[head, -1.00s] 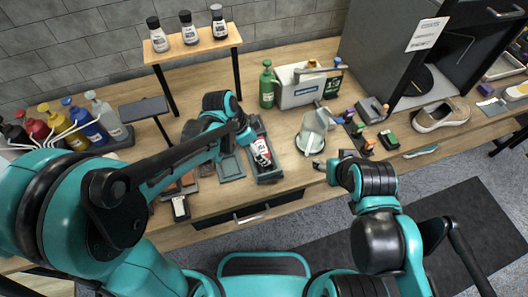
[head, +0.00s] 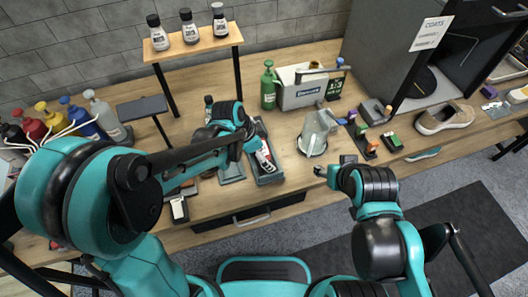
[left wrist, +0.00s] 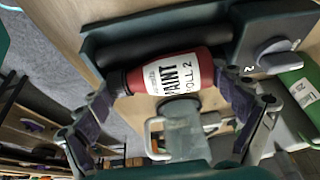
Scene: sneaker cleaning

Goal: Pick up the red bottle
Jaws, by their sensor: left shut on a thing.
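A red bottle (head: 265,158) with a white label lies over a dark tray (head: 272,178) at the middle of the table. In the left wrist view the bottle (left wrist: 172,80) lies across between the two fingers, and its label reads "PAINT". My left gripper (left wrist: 172,84) is shut on it. In the head view my left gripper (head: 254,144) hides much of the bottle. I cannot tell whether the bottle is clear of the tray. My right gripper (head: 332,170) is near the table's front edge, right of the tray, with its finger opening unclear.
A clear pitcher (head: 316,130) stands right of the tray. Behind it are a green bottle (head: 268,88) and a white box (head: 302,92). Pump bottles, including a red one (head: 36,128), stand at the left. A shoe (head: 444,118) and small blocks (head: 390,140) are at the right.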

